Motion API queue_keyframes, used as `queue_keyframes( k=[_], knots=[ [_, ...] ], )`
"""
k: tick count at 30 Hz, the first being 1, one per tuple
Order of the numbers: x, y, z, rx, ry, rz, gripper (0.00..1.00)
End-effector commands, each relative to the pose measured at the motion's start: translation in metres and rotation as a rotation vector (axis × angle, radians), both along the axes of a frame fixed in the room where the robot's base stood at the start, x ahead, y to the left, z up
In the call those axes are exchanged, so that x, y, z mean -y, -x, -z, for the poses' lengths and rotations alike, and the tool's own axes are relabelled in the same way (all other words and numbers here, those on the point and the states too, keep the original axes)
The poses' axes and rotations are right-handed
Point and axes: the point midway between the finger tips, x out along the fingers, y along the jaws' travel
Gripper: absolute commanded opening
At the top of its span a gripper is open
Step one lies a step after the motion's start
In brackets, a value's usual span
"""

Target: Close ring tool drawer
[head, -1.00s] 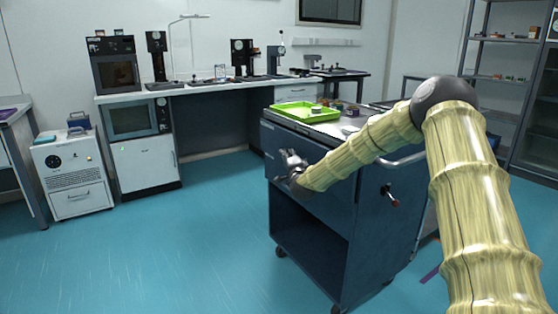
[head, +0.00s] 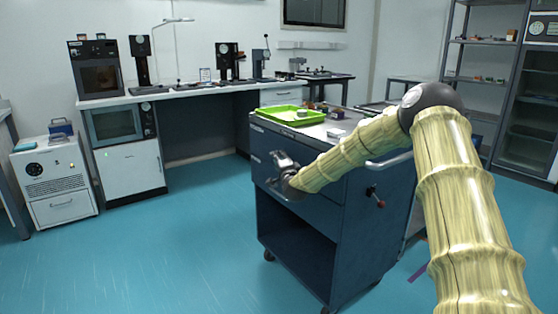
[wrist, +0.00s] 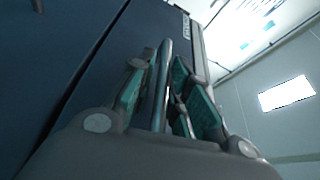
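The ring tool drawer belongs to the dark blue cart (head: 345,205) in the head view; I cannot tell which drawer front it is or how far it stands out. My gripper (head: 277,163) is at the cart's left-facing drawer side, below the top. In the wrist view a metal bar handle (wrist: 165,62) runs between the two teal-padded fingers of my gripper (wrist: 163,75). The fingers stand on either side of the bar and look spread, with small gaps beside it. Blue panels (wrist: 75,50) fill the left of that view. Contact with the bar is not clear.
A green tray (head: 290,115) and small items sit on the cart top. A side lever with a red knob (head: 379,201) sticks out from the cart. A workbench (head: 190,91) with instruments stands behind. The blue floor (head: 170,265) left of the cart is clear.

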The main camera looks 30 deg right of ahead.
Motion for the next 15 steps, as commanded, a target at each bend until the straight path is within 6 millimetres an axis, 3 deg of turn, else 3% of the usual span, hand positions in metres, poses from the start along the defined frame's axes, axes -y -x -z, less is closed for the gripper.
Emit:
queue_keyframes(
  k=[8, 15],
  knots=[
    [0.0, 0.008, 0.0, 0.001, -0.002, 0.004, 0.19],
    [-0.015, 0.044, 0.003, 0.001, -0.003, -0.001, 0.19]
  ],
)
